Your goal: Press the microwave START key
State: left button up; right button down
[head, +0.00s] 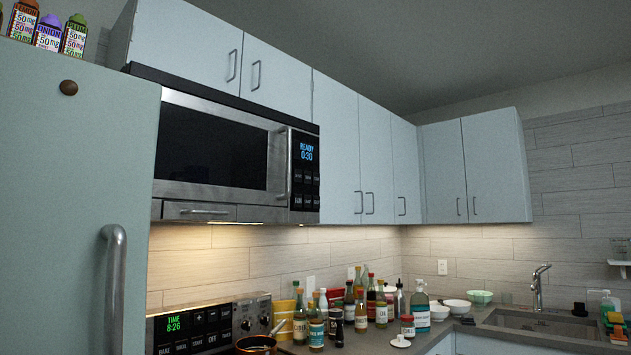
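The microwave (212,146) is mounted under the upper cabinets in the head view, left of the middle. Its door is shut, with a dark window and a vertical handle on the right. Rows of small dark keys lie below the display. Their labels are too small to read, so I cannot tell which one is START. Neither of my grippers is in view.
A fridge (60,200) with a vertical handle stands at the left. Below the microwave are a stove panel (208,325) showing 8:26 and a pan (256,343). Several bottles and jars crowd the counter to the right, before the sink (545,322). The space before the microwave looks clear.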

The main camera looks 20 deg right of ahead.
aim_at(316, 176)
jog(key=i+l+u, duration=0.2)
jog(key=i+l, duration=0.2)
jog(key=l, duration=0.2)
jog(key=i+l, duration=0.15)
jog(key=l, duration=0.15)
jog(key=i+l+u, duration=0.25)
jog(key=l, duration=0.4)
jog(key=i+l+u, duration=0.1)
jog(key=i+l, duration=0.15)
jog(key=i+l+u, duration=0.1)
jog(key=l, duration=0.35)
jog(key=i+l, duration=0.15)
jog(key=l, duration=0.2)
jog(key=u, duration=0.05)
